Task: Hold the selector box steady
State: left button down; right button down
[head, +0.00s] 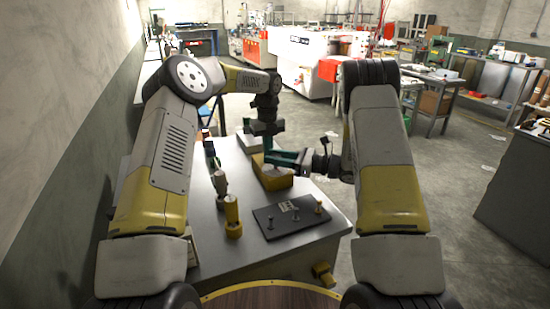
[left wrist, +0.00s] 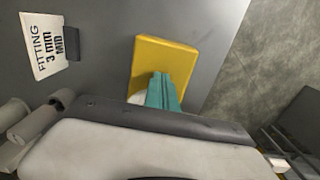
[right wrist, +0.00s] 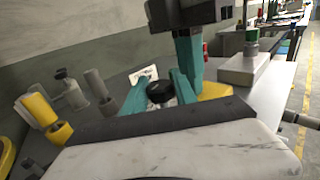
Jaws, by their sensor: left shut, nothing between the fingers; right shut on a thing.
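The selector box (head: 272,178) is a yellow box on the grey table, at the middle of the head view. It also shows in the left wrist view (left wrist: 182,55) and partly in the right wrist view (right wrist: 214,90). My left gripper (head: 267,148) points down over the box, its teal fingers shut with nothing between them. In the left wrist view its fingertips (left wrist: 164,80) overlap the box; I cannot tell whether they touch it. My right gripper (head: 275,158) reaches in from the right. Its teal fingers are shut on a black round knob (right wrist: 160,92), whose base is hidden.
A dark plate with pegs (head: 290,222) lies at the table's front right. A yellow cylinder (head: 232,212) and a beige bottle-like part (head: 220,184) stand left. A "FITTING 3 mm" card (left wrist: 42,45) is near the box. A grey block (right wrist: 244,68) stands behind.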

jog(key=n+g, duration=0.2)
jog(key=g, duration=0.1)
jog(key=n+g, duration=0.2)
jog(key=g, duration=0.2)
jog(key=shift+n+y, duration=0.4)
jog(key=n+g+h, duration=0.1)
jog(key=n+g, duration=0.2)
jog(key=g, duration=0.2)
jog(key=shift+s+g, duration=0.1)
jog(key=shift+g, duration=0.2)
jog(key=shift+s+a+f+n+g+h, duration=0.1)
jog(key=shift+s+a+n+g+h, duration=0.1)
jog(key=shift+n+g+h, duration=0.4)
jog(key=shift+s+a+f+n+g+h, duration=0.1)
jog(key=shift+s+a+n+g+h, duration=0.15)
jog(key=shift+n+g, duration=0.5)
jog(key=shift+w+d+g, duration=0.1)
jog(key=shift+w+g, duration=0.05)
jog(key=shift+g, duration=0.1)
jog(key=shift+r, duration=0.1)
jog(key=shift+w+d+h, duration=0.25)
jog(key=shift+w+d, duration=0.05)
jog(key=shift+d, duration=0.15)
jog(key=c, duration=1)
grip_release()
jog(key=shift+d, duration=0.1)
jog(key=shift+s+a, duration=0.1)
jog(key=shift+a, duration=0.1)
